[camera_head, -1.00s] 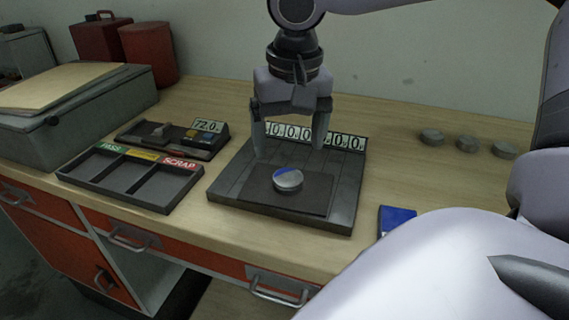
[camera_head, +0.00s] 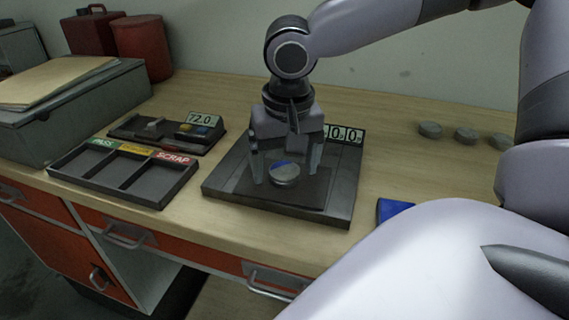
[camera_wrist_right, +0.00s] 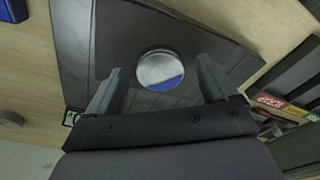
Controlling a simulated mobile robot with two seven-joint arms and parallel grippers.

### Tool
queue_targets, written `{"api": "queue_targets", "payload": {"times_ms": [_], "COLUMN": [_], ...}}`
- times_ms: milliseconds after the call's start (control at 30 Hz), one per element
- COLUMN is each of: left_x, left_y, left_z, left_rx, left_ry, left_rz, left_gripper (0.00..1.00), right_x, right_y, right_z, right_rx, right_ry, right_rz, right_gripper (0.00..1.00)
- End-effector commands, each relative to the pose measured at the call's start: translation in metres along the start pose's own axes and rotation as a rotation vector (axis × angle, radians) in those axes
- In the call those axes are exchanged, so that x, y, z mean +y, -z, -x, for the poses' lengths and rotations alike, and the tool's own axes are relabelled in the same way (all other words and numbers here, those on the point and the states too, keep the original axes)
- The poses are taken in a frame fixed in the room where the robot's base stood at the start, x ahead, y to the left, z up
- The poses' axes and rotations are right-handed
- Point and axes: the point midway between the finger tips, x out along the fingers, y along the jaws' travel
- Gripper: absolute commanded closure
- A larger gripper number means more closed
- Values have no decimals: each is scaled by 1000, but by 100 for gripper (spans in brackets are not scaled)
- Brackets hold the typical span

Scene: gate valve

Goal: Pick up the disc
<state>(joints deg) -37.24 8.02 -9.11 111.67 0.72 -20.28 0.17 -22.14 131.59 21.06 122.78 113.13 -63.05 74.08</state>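The disc (camera_head: 285,174) is round and silvery with a blue segment. It lies on the dark pad of a scale-like platform (camera_head: 334,213). My right gripper (camera_head: 285,176) is open and pointing down, with its fingers low on either side of the disc. In the right wrist view the disc (camera_wrist_right: 160,70) lies between and a little beyond the fingertips of the gripper (camera_wrist_right: 161,76), with gaps on both sides. My left gripper is not in view.
A tray (camera_head: 122,178) with PASS and SCRAP labels stands left of the platform. Behind it is a device reading 72.0 (camera_head: 168,133). Several grey discs (camera_head: 466,135) lie at the right. A blue object (camera_head: 394,211) is near the front edge.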

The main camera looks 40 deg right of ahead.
Motion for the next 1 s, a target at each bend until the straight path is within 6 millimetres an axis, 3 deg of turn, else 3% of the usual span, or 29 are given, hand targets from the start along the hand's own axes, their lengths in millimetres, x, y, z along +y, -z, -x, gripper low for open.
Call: {"api": "queue_targets", "payload": {"times_ms": [33, 200, 233, 667, 867, 1000], "left_x": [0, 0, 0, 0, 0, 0], "left_y": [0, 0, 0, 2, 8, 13], "left_z": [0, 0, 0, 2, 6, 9], "left_rx": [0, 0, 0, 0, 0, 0], "left_ry": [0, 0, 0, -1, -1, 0], "left_rz": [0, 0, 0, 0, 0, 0], "left_gripper": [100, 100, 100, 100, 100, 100], "right_x": [0, 0, 0, -1, -1, -1], "right_y": [0, 0, 0, 2, 7, 11], "right_z": [0, 0, 0, 13, 45, 79], "right_rx": [0, 0, 0, 5, 7, 8], "right_ry": [0, 0, 0, 3, 4, 4], "right_rz": [0, 0, 0, 0, 0, 0], "right_gripper": [27, 83, 89, 89, 89, 89]}}
